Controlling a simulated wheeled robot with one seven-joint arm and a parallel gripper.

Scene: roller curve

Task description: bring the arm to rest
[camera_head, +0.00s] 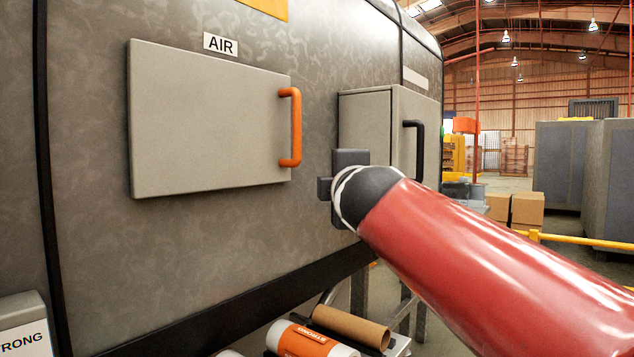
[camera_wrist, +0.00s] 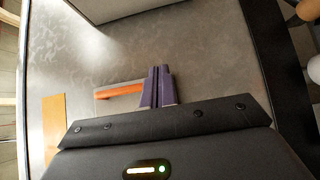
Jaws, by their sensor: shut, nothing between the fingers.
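My red arm reaches in from the lower right in the head view, and its dark wrist end is close to the machine's side. A dark block shows just past the wrist there, but the fingertips cannot be made out. In the wrist view my gripper (camera_wrist: 159,72) has its two purple fingers together with nothing between them. An orange bar (camera_wrist: 120,90) shows just left of the fingers; I cannot tell whether they touch it.
The AIR door (camera_head: 205,120) with its orange handle (camera_head: 291,127) lies flat on the machine wall. A grey box with a black handle (camera_head: 416,150) stands out to its right. Rolls (camera_head: 310,340) lie below. Boxes (camera_head: 527,208) and a yellow rail (camera_head: 580,240) are behind.

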